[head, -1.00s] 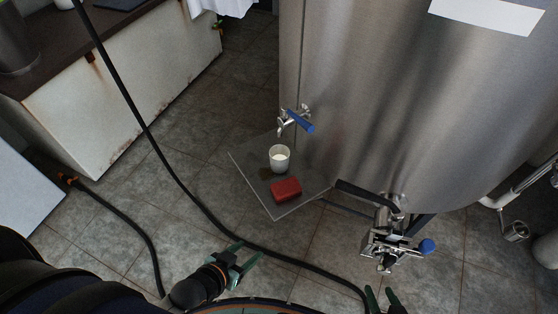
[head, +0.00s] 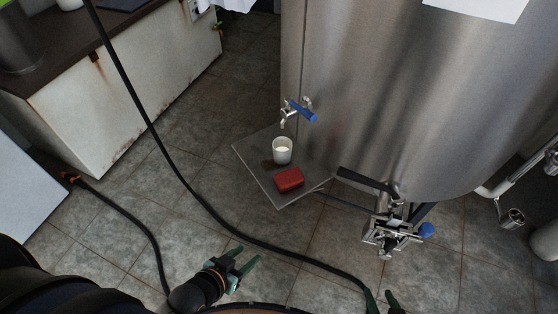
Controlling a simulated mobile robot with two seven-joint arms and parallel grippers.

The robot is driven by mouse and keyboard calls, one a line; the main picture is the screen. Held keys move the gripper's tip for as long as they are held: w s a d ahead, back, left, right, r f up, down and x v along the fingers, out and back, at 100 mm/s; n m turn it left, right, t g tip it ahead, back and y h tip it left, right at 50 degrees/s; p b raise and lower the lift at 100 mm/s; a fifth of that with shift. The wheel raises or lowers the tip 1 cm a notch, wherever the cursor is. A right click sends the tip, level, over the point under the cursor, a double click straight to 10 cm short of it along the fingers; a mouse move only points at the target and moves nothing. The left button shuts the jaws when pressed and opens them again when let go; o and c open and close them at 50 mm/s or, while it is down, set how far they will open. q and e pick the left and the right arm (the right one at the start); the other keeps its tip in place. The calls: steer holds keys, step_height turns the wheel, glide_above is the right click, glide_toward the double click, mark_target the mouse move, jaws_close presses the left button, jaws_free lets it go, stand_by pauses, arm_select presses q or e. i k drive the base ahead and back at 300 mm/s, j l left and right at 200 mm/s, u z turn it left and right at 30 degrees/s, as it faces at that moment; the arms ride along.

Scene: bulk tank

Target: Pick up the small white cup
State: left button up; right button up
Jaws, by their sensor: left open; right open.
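The small white cup (head: 282,151) stands upright on a grey square plate (head: 262,187) beside the steel tank, below a small tap with a blue handle (head: 300,110). Something whitish shows inside the cup. My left gripper (head: 246,264) is open and empty, low in the picture, nearer to me than the plate and well apart from the cup. My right gripper (head: 382,299) shows only at its fingertips at the bottom edge. It is open, with nothing seen between the fingers, and is far from the cup.
A red block (head: 289,180) lies on the plate just in front of the cup. The steel tank (head: 400,90) rises behind, with a valve (head: 390,232) at its lower front. A black hose (head: 190,190) crosses the tiled floor. A rusty white cabinet (head: 110,95) stands at the left.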

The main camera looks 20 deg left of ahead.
mark_target(281, 145)
steer(key=k+z, duration=0.25)
steer(key=k+l+z, duration=0.1)
steer(key=k+z, duration=0.15)
steer(key=j+z, duration=0.15)
steer(key=z, duration=0.35)
steer(key=j+z, duration=0.25)
steer(key=z, duration=0.2)
steer(key=j, duration=1.85)
